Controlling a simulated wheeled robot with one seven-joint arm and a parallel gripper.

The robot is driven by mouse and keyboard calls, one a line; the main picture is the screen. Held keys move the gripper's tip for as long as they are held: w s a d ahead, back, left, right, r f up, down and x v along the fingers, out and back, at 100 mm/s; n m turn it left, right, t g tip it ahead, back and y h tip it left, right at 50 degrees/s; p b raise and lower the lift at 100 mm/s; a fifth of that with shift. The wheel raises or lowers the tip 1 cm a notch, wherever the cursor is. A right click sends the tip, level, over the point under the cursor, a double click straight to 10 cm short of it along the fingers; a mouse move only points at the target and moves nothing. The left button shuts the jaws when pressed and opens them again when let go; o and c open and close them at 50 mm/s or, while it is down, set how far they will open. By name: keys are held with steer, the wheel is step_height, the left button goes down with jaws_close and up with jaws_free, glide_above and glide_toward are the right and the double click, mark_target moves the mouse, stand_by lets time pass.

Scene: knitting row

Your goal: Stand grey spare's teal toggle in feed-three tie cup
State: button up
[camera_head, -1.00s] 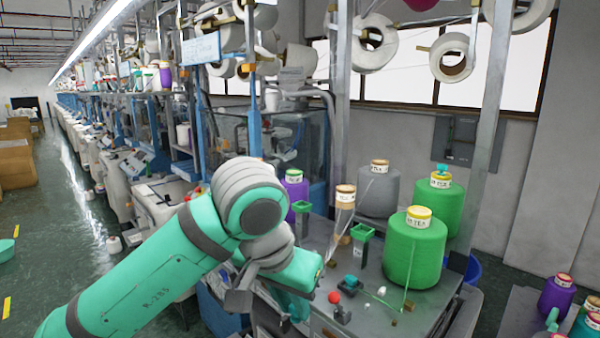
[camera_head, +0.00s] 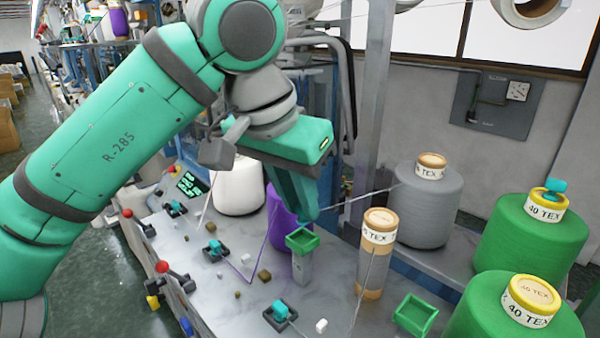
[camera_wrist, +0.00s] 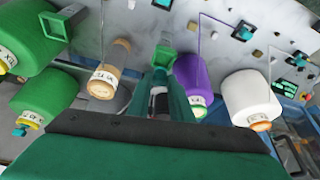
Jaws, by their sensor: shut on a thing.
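My gripper (camera_head: 303,203) points down just above a green square tie cup (camera_head: 302,241) on a grey post. It is shut on a small teal toggle, mostly hidden between the fingers. A pale thread runs from the toggle to the grey cone (camera_head: 428,205), the grey spare. In the wrist view my gripper (camera_wrist: 160,95) has the green cup (camera_wrist: 163,55) just beyond its fingertips. A gap between toggle and cup cannot be judged. A second green cup (camera_head: 415,315) stands at the front right. No label tells which cup is feed three's.
A purple cone (camera_head: 279,215) stands right behind the cup. A tan cone (camera_head: 375,255) is close on the right, a white cone (camera_head: 239,188) to the left. Green cones (camera_head: 530,240) fill the right, one with a teal toggle (camera_head: 555,186) on top. Small fittings (camera_head: 280,311) dot the table.

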mark_target(298, 220)
steer(key=shift+w, duration=0.55)
steer(key=shift+s+f, duration=0.1)
steer(key=shift+f, duration=0.05)
steer(key=shift+f, duration=0.15)
steer(key=shift+s+f, duration=0.1)
steer(key=shift+f, duration=0.75)
steer(key=shift+s, duration=0.1)
steer(key=shift+f, duration=1.1)
stand_by(0.4)
